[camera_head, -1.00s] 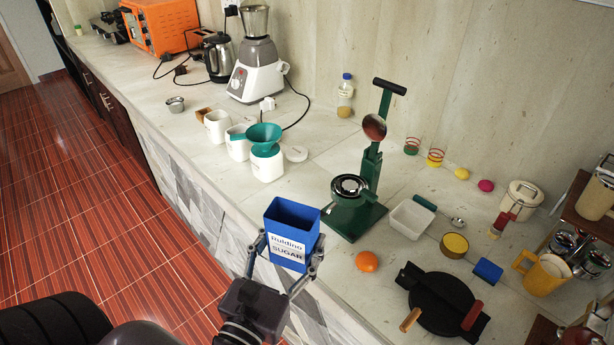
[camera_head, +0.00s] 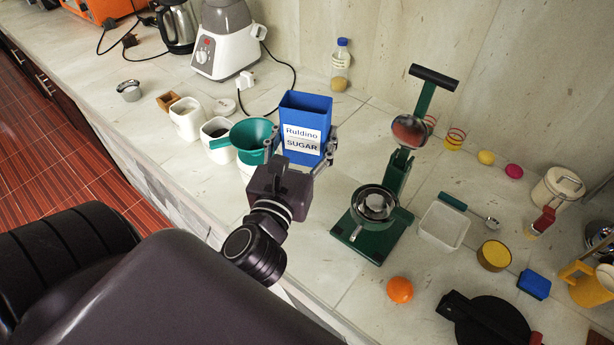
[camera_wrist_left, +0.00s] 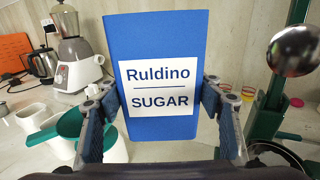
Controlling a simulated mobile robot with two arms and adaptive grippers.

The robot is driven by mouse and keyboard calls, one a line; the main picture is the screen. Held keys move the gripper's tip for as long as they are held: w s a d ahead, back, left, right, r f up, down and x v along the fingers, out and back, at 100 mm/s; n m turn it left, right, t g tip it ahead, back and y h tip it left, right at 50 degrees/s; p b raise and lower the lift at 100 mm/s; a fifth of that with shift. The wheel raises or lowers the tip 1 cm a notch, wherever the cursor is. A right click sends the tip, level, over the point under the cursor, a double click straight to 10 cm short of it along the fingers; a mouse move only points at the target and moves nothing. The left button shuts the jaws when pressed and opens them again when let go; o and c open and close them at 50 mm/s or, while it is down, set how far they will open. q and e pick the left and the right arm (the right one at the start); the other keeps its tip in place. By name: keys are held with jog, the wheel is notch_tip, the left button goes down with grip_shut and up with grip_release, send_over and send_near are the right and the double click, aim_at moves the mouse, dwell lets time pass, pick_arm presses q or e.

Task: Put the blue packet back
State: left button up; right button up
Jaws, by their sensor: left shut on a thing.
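The blue packet (camera_head: 304,120) has a white label reading "Ruldino SUGAR" and looks open at the top. My left gripper (camera_head: 298,150) is shut on it from both sides and holds it upright, between the canisters and the green juicer in the head view. In the left wrist view the packet (camera_wrist_left: 157,40) fills the middle, with the gripper's fingers (camera_wrist_left: 160,112) along its left and right sides. The packet hides part of the counter behind it. My right gripper is not in view.
A green funnel (camera_head: 250,134) sits on a white canister left of the packet, beside two more canisters (camera_head: 187,121). The green juicer (camera_head: 385,205) stands to the right. A blender (camera_head: 227,45) and a labelled bottle (camera_head: 340,66) stand behind. Bare counter (camera_head: 330,270) lies in front.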

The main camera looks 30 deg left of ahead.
aim_at(303, 163)
pick_arm(q)
notch_tip(303, 163, down, 5)
jog(key=shift+d+f+b, duration=0.1)
jog(key=shift+f+b, duration=0.05)
jog(key=shift+b, duration=0.8)
notch_tip(303, 163, down, 13)
jog(key=b, duration=0.3)
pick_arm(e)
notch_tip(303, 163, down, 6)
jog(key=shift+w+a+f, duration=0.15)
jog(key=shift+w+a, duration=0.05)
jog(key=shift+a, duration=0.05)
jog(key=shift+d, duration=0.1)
pick_arm(q)
jog(key=shift+f, duration=0.15)
jog(key=o, duration=1.5)
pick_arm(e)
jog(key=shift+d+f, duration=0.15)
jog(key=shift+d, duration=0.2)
